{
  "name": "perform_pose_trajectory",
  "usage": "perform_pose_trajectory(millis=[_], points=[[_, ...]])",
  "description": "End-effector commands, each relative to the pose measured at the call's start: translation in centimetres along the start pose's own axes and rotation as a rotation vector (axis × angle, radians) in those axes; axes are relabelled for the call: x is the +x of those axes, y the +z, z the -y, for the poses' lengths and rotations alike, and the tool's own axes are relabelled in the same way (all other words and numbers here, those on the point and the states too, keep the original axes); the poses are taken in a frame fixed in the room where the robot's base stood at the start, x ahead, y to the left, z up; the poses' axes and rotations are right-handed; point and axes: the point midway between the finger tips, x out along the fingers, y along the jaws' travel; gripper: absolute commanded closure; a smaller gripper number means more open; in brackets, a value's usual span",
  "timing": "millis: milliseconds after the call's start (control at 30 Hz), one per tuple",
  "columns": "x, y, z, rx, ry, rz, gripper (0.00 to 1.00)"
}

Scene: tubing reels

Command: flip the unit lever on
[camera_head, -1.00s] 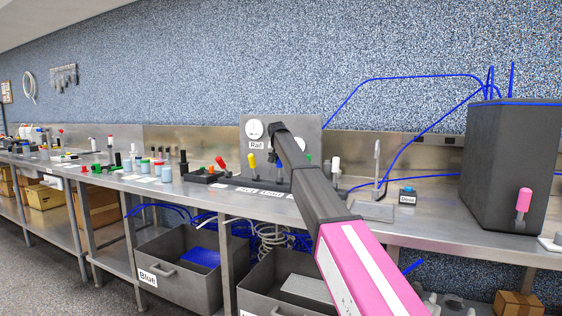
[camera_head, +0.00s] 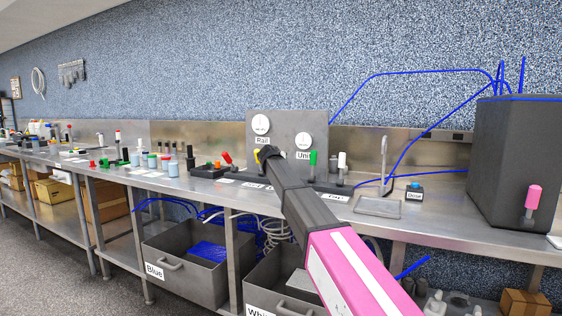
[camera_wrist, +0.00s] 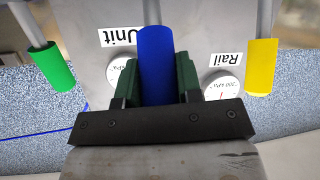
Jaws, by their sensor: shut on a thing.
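A grey panel (camera_head: 289,124) with two round gauges stands on the bench, labelled "Rail" on the left and "Unit" (camera_head: 303,155) on the right. In the wrist view, which is upside down, my gripper (camera_wrist: 157,78) is shut on a blue lever handle (camera_wrist: 156,55) between its dark green fingers. A green lever (camera_wrist: 52,66) is to its left and a yellow lever (camera_wrist: 261,67) to its right, both apart from the fingers. In the head view my gripper (camera_head: 268,153) hides the blue lever, and the yellow lever shows only partly. The green lever (camera_head: 313,158) stands clear.
A white-handled lever (camera_head: 341,161) stands right of the green one and a red lever (camera_head: 227,158) to the left. A tray (camera_head: 378,207), a Dose button (camera_head: 415,191) and a dark box with a pink lever (camera_head: 533,198) are farther right. Bins stand below the bench.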

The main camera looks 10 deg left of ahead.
Motion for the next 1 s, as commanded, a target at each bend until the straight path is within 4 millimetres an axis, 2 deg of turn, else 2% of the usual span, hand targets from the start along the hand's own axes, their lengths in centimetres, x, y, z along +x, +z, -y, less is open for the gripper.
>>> perform_pose_trajectory(millis=[567,600,633,667,1000], points=[[-0.21,0.37,0.09,-0.004,0.008,-0.027,1.0],[-0.21,0.38,0.09,-0.004,0.008,-0.027,0.54],[-0.21,0.38,0.1,-0.004,0.008,-0.027,0.44],[-0.21,0.37,0.09,-0.004,0.008,-0.027,0.42],[-0.37,0.31,0.08,-0.003,0.007,-0.028,0.42]])
